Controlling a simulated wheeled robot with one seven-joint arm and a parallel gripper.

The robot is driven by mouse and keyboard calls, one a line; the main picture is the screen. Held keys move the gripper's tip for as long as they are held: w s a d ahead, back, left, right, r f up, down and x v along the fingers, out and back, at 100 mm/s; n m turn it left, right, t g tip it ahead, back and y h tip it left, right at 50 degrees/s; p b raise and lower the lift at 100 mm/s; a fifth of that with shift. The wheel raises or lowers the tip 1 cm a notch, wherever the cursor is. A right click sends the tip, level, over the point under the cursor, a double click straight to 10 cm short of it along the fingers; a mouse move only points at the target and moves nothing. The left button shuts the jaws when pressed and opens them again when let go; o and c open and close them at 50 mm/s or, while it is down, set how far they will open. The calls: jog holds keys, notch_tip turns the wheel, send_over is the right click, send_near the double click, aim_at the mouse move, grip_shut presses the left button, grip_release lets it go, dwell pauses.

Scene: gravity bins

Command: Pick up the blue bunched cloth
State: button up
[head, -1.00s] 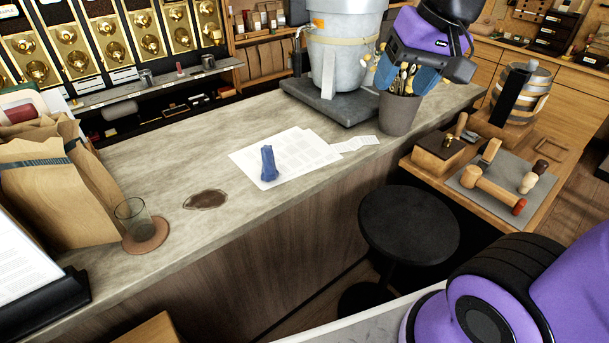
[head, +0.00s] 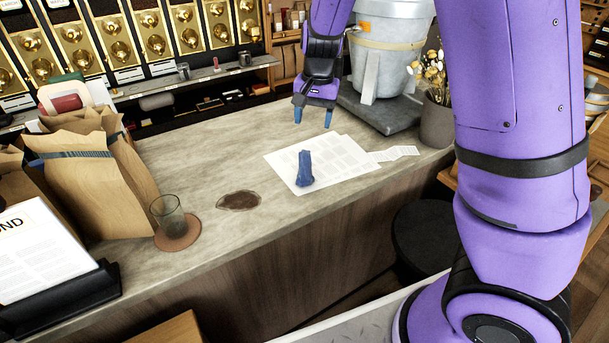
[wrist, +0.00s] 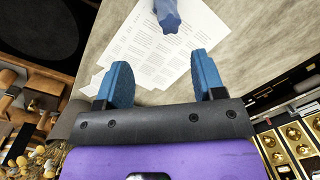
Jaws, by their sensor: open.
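The blue bunched cloth (head: 305,169) stands upright on white printed sheets (head: 345,158) on the counter in the head view. In the wrist view the cloth (wrist: 168,14) is cut by the top edge, beyond the fingertips. My gripper (head: 313,116) points down over the counter, behind the cloth and above it. Its two blue fingers (wrist: 160,75) are apart with nothing between them but a view of the papers and counter.
A grey bucket (head: 372,50) on a dark scale and a pot of dried flowers (head: 436,122) stand right of my gripper. A glass (head: 168,215) on a coaster and paper bags (head: 95,185) stand at left.

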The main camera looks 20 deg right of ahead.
aim_at(305, 152)
jog(key=shift+h, duration=0.4)
jog(key=f, duration=0.1)
jog(key=w+f, duration=0.2)
jog(key=shift+w+a+f, duration=0.1)
jog(key=shift+a+f, duration=0.15)
jog(key=shift+a, duration=0.05)
notch_tip(305, 152, down, 5)
jog(key=shift+f, duration=0.1)
jog(key=f, duration=0.4)
jog(key=shift+a+f, duration=0.15)
jog(key=shift+a, duration=0.25)
jog(key=shift+f, duration=0.6)
jog(key=shift+c, duration=0.4)
grip_shut()
